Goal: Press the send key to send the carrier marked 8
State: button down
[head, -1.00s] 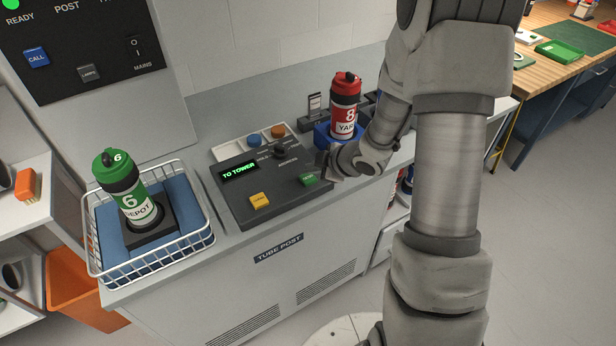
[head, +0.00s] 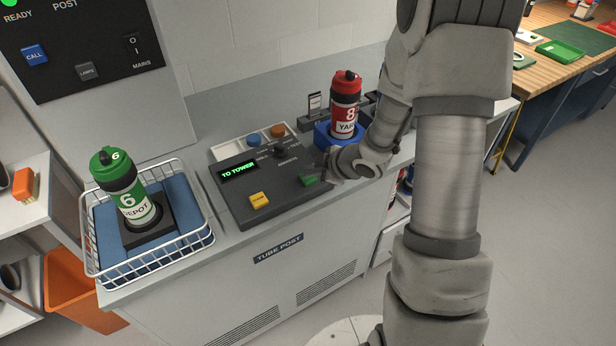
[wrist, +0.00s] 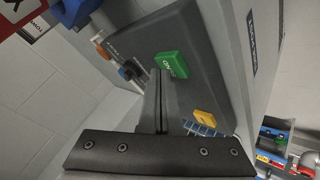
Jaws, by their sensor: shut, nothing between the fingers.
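The red carrier marked 8 (head: 345,105) stands upright in a blue holder (head: 325,135) at the back of the counter. The dark console (head: 238,192) has a lit display reading "TO TOWER" (head: 238,170). Its green key (head: 309,181) is at the front right; in the wrist view this key (wrist: 171,65) is raised, with white lettering I cannot read surely. A yellow key (head: 259,200) is to its left. My gripper (head: 322,172) is shut and empty, its fingertips (wrist: 160,72) close beside the green key. Contact cannot be told.
A green carrier marked 6 (head: 126,190) stands in a white wire basket (head: 150,262) at the left. A dark knob (head: 281,150) rises from the console's back. A wall panel (head: 85,70) with a blue key is at upper left. Open floor lies at the right.

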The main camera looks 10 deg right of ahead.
aim_at(312, 179)
jog(key=shift+f, duration=0.3)
dwell(0.5)
jog(key=shift+r+p, duration=0.55)
jog(key=shift+r, duration=0.3)
notch_tip(312, 179, up, 5)
jog(key=p, duration=0.4)
jog(key=shift+p, duration=0.3)
dwell(0.3)
